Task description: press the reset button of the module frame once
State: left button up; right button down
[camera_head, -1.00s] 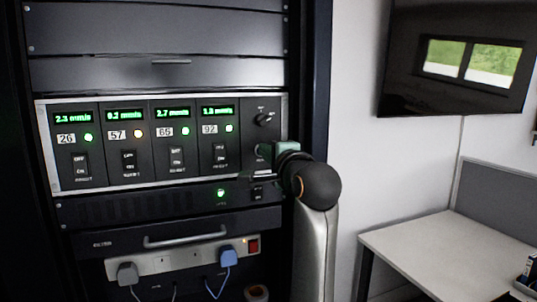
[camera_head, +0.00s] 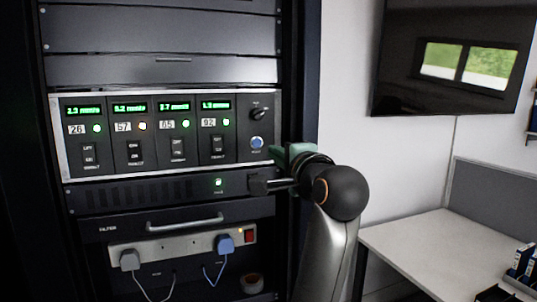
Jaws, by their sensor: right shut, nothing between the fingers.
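The module frame (camera_head: 160,176) is a silver-edged panel in the rack, with several dark modules showing green readouts and lit lamps. At its right end, below a round knob (camera_head: 259,113), is the blue reset button (camera_head: 257,142), fully visible. My right gripper (camera_head: 273,184) is shut and empty, below and to the right of the button and apart from it. Its fingers point left in front of the dark panel under the frame. A green part of my gripper shows just right of the button. My left gripper is not in view.
Below the frame are a panel with a green lamp (camera_head: 218,182), a drawer handle (camera_head: 185,222) and a power strip (camera_head: 182,246) with plugs and a red switch. A white desk (camera_head: 440,250) stands at the right, below a wall screen (camera_head: 450,60).

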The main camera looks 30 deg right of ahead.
jog(key=v, duration=0.4)
jog(key=shift+s, duration=0.1)
jog(key=shift+r, duration=0.1)
dwell(0.6)
